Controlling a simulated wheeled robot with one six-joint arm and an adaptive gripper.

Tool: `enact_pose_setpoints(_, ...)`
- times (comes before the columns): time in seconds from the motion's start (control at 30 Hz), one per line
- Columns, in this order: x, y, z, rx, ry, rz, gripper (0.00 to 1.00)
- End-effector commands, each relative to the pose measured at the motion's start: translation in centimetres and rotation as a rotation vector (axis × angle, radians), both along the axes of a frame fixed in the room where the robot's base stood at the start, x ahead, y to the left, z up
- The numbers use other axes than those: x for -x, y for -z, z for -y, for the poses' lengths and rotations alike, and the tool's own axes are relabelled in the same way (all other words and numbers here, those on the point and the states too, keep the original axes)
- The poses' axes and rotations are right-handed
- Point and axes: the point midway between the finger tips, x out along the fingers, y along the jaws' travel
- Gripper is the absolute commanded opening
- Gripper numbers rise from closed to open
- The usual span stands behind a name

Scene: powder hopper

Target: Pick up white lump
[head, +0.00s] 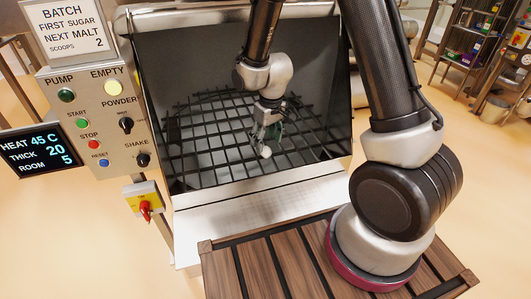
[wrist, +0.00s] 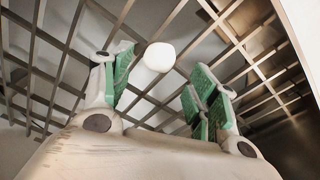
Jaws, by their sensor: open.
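The white lump (head: 266,152) lies on the dark bar grate (head: 205,150) inside the hopper (head: 160,105). It is small, pale and rounded. In the wrist view the lump (wrist: 159,57) shows just beyond the fingertips, between the lines of the two fingers and nearer the left one. My gripper (head: 266,138) reaches down into the hopper, right above the lump in the head view. In the wrist view my gripper (wrist: 162,88) has its green-padded fingers spread apart with nothing between them. I cannot tell whether a finger touches the lump.
The hopper's steel walls surround the grate, and a wall (wrist: 302,30) is close on the right in the wrist view. The front ledge (head: 255,195) is bare. A control panel (head: 100,120) with buttons and a red switch (head: 146,208) stand at the left.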

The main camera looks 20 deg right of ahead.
Motion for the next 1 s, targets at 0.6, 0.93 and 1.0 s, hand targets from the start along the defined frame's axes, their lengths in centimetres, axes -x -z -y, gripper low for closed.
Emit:
enact_pose_setpoints(0.6, -0.6, 5.1, -0.1, 0.0, 0.001, 0.001, 0.59)
enact_pose_setpoints(0.93, -0.6, 5.1, -0.1, 0.0, 0.001, 0.001, 0.14)
enact_pose_setpoints(1.0, -0.6, 5.1, -0.1, 0.0, 0.001, 0.0, 0.14)
